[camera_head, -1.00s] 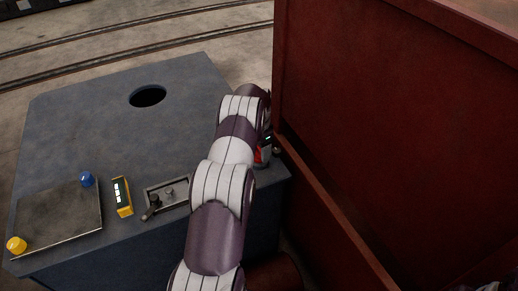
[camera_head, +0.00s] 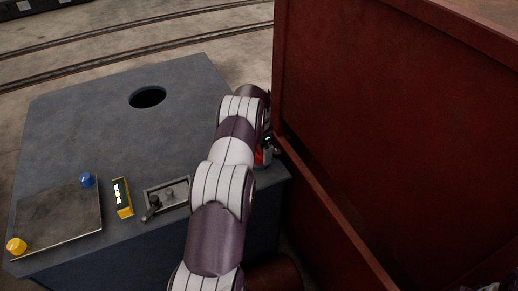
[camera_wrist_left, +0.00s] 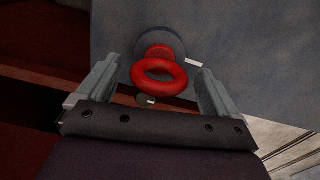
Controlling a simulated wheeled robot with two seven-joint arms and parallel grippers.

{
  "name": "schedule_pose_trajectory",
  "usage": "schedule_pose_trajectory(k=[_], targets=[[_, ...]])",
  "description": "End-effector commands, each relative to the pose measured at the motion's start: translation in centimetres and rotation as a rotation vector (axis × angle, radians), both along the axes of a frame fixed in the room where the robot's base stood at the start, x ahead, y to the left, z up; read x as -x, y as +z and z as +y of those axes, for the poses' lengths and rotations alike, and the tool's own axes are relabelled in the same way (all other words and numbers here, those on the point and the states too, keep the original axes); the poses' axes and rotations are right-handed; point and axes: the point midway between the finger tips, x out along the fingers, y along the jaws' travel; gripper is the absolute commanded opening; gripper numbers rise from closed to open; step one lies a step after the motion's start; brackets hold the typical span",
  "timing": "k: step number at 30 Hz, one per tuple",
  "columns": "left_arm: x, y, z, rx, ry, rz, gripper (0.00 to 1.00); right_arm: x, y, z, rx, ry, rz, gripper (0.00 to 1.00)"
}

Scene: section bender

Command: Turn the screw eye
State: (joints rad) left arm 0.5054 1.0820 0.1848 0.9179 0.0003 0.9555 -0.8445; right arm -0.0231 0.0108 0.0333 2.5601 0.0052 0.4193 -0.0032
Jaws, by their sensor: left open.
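The screw eye (camera_wrist_left: 160,75) is a red ring on a short red stem. The stem meets a dark round base on the grey-blue surface in the left wrist view. My left gripper (camera_wrist_left: 158,68) is open, with one finger on each side of the ring and visible gaps between them. In the head view, a little red of the screw eye (camera_head: 260,156) shows beside my left gripper (camera_head: 269,147), at the right edge of the grey-blue machine top (camera_head: 90,120). My left arm hides most of that spot. My right gripper is not in view.
A dark red metal panel (camera_head: 400,110) stands close to the right of my left gripper. The machine top carries a round hole (camera_head: 148,96), a lever in a recess (camera_head: 152,207), a yellow box (camera_head: 122,197), and a plate (camera_head: 60,216) with blue and yellow knobs.

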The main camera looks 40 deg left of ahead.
Motion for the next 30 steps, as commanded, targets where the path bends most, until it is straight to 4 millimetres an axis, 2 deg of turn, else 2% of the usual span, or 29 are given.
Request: schedule_pose_trajectory(k=[4,9,13,18,30], targets=[[0.0,3.3,0.0,-0.002,0.0,-0.002,0.94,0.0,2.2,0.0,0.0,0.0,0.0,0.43],[0.0,8.8,0.0,-0.001,0.0,-0.001,0.94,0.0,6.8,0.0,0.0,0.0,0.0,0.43],[0.0,11.5,0.0,-0.001,0.0,-0.001,0.94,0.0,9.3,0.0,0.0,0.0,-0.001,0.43],[0.0,12.8,0.0,-0.001,0.0,-0.001,0.94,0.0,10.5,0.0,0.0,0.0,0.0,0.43],[0.0,12.6,0.0,-0.001,0.0,-0.001,0.94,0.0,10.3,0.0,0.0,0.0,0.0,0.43]])
